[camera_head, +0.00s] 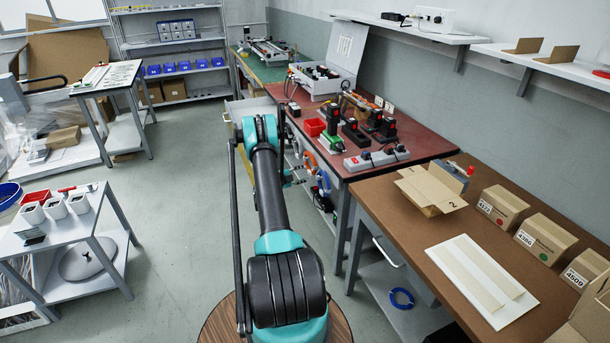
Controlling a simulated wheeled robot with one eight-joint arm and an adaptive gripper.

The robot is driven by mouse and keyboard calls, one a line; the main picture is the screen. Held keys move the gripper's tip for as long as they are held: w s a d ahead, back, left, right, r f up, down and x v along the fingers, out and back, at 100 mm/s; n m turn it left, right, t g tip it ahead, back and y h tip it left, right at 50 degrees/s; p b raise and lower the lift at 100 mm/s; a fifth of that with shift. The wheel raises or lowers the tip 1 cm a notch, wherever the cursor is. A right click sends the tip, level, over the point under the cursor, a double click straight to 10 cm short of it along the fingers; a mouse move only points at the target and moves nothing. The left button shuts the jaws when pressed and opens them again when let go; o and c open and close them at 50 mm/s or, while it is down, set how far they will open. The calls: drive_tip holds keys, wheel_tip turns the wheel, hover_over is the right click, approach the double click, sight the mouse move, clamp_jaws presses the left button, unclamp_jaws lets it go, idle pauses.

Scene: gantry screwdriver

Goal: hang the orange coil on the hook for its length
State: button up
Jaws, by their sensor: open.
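An orange coil (310,161) hangs on the front side of the red-topped bench, among other coils. It is small in the picture, and the hooks there are too small to tell apart. My arm reaches forward from the bottom of the view, and its raised elbow hides part of the area left of the coils. My gripper (298,181) shows small and partly hidden just right of my arm, low and close to the hanging coils. It is open, and I see nothing held in it. I cannot tell whether it touches a coil.
Blue coils (323,181) hang beside the orange one. Another blue coil (401,298) lies low under the brown bench (398,216). Open floor (178,235) lies left of my arm.

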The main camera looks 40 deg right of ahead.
drive_tip(key=v, duration=0.9)
drive_tip(key=shift+a, duration=0.35)
drive_tip(key=shift+r, duration=0.15)
drive_tip(key=s+a+r+n+t+y, duration=0.1)
drive_tip(key=s+a+r+n+y, duration=0.3)
drive_tip(key=a+r+n, duration=0.45)
drive_tip(key=s+a+r+n+y, duration=0.3)
drive_tip(key=s+a+r+n, duration=0.25)
drive_tip(key=a+r, duration=0.5)
drive_tip(key=s+a+n+y, duration=0.3)
drive_tip(key=s+a+n, duration=0.4)
drive_tip(key=s+a, duration=0.3)
drive_tip(key=s+a+r+n+y, duration=0.1)
drive_tip(key=s+a+n+y, duration=0.3)
drive_tip(key=s+a+n, duration=0.3)
drive_tip(key=s+a, duration=0.4)
drive_tip(key=s, duration=0.6)
drive_tip(key=shift+s+a+r+n+t+y, duration=0.2)
drive_tip(key=shift+s+a+n+t+y, duration=0.1)
drive_tip(key=shift+a+t, duration=0.1)
drive_tip(key=shift+d, duration=0.1)
